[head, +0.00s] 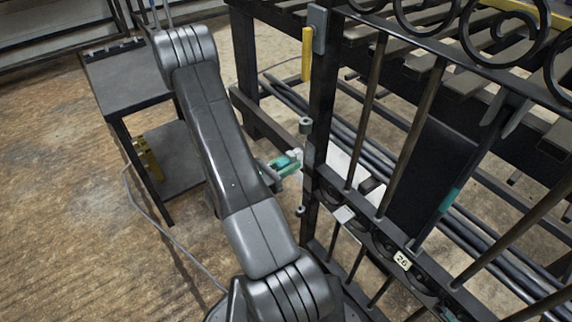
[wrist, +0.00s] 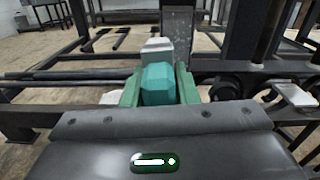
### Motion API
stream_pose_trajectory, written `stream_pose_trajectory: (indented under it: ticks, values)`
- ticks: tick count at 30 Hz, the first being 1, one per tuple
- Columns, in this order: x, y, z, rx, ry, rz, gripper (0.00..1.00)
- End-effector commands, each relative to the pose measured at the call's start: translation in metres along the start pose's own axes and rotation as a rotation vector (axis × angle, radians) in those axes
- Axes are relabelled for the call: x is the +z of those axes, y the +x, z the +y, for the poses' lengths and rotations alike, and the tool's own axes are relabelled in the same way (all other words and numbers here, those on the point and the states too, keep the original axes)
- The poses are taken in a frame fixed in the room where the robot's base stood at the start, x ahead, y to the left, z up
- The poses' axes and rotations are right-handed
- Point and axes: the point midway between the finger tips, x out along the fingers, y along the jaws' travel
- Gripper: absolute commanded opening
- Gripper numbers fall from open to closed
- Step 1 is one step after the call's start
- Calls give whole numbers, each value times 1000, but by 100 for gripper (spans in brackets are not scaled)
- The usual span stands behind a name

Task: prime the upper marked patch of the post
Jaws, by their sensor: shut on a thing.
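The black gate post (head: 322,95) stands upright at the centre of the head view. In the wrist view a grey speckled patch (wrist: 178,32) is on the post straight ahead. My gripper (head: 287,164) is beside the post at about the patch's height. Its green fingers are shut on a teal block-like tool (wrist: 158,84) with a pale tip (wrist: 157,46) pointing at the post. I cannot tell whether the tip touches the post.
The scroll gate (head: 410,130) with bars and a number tag (head: 402,260) fills the right. A dark side table (head: 125,75) stands left. Long dark pipes (head: 375,150) lie behind the gate.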

Motion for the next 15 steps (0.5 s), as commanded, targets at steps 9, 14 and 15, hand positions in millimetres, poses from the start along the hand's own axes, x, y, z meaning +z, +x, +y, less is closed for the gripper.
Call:
stream_pose_trajectory:
  ticks: [9,14,15]
  values:
    - [0,7,0,-1,1,0,9]
    - [0,10,0,-1,1,0,9]
    - [0,11,0,-2,1,0,9]
